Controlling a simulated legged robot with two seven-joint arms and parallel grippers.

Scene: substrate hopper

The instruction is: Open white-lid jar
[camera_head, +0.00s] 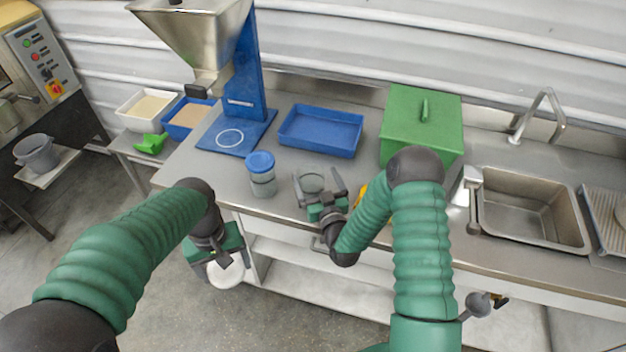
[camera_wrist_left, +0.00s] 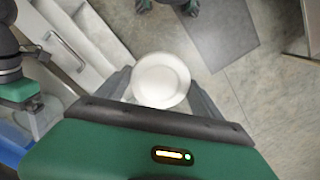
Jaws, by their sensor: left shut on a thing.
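My left gripper (camera_head: 224,262) is shut on the round white lid (camera_head: 226,274), low in front of the counter's front edge. In the left wrist view the lid (camera_wrist_left: 161,80) sits between the two fingers (camera_wrist_left: 160,88), with floor behind it. A clear open-topped glass jar (camera_head: 311,180) stands on the counter near its front edge, apart from the lid. My right gripper (camera_head: 318,186) has a finger on each side of this jar; whether they press on it is unclear.
A blue-lidded jar (camera_head: 261,174) stands left of the open jar. Behind are a blue tray (camera_head: 321,131), a green lidded box (camera_head: 421,125) and the hopper (camera_head: 190,40) on its blue stand. A sink (camera_head: 530,210) is at right. Open floor lies front left.

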